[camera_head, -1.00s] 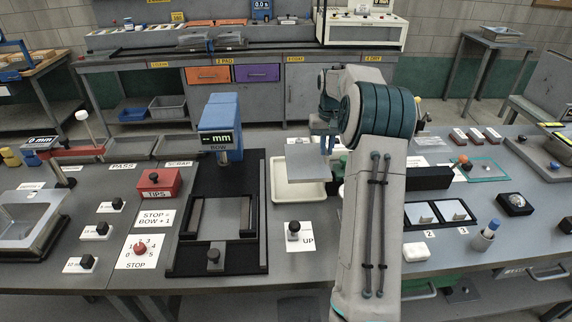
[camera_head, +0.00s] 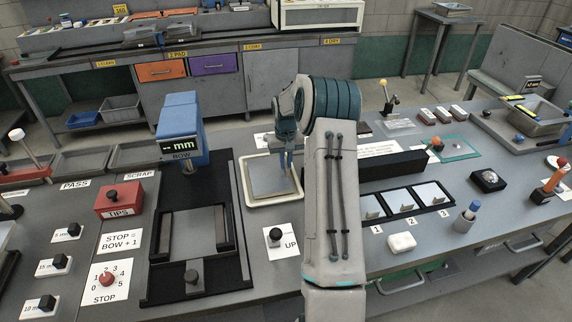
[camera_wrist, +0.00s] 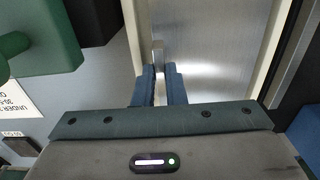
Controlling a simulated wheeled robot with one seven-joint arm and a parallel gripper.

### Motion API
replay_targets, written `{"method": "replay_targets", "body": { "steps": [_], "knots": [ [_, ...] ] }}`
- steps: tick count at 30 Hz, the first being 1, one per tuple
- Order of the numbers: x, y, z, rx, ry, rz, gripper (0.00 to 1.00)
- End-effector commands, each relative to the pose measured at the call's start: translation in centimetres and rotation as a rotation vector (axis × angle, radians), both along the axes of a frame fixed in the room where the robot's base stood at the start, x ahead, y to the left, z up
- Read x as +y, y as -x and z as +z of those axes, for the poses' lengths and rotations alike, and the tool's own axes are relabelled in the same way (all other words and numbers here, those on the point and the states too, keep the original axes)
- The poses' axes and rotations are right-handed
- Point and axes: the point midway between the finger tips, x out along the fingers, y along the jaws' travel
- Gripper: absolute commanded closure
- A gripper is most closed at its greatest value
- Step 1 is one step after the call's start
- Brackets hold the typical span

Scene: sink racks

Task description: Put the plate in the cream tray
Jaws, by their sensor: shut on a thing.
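The plate (camera_head: 268,174) is a flat grey metal square. It lies level within the rim of the cream tray (camera_head: 274,203) in the head view; I cannot tell whether it touches the tray floor. In the wrist view the plate (camera_wrist: 208,45) fills the area beyond the fingers, with a cream tray wall (camera_wrist: 132,30) beside it. My gripper (camera_head: 288,168) is at the plate's right edge, pointing down. In the wrist view my gripper (camera_wrist: 161,80) is shut on a small upright tab of the plate.
A blue gauge head (camera_head: 181,130) on a black frame stands left of the tray. A black bar (camera_head: 393,165) lies to the right behind my arm. A black knob on an UP label (camera_head: 277,238) sits in front of the tray. A green object (camera_wrist: 45,40) is close in the wrist view.

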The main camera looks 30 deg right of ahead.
Motion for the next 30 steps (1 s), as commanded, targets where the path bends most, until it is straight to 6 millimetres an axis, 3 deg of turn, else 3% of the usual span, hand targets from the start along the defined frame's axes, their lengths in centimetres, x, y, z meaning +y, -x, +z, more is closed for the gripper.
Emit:
{"method": "replay_targets", "body": {
  "steps": [4, 14, 15, 17, 26, 30],
  "knots": [
    [0.0, 0.1, -1.9, 0.003, -0.002, -0.002, 1.0],
    [-0.1, 0.0, -2.4, 0.0, 0.0, -0.002, 1.0],
    [-0.1, 0.1, -2.4, 0.001, 0.0, -0.002, 0.84],
    [-0.1, 0.1, -2.3, 0.001, 0.0, -0.002, 0.68],
    [-0.1, 0.1, -2.2, 0.001, 0.0, -0.002, 0.68],
    [-0.1, 0.0, -1.2, -0.001, 0.001, -0.002, 0.68]
  ]
}}
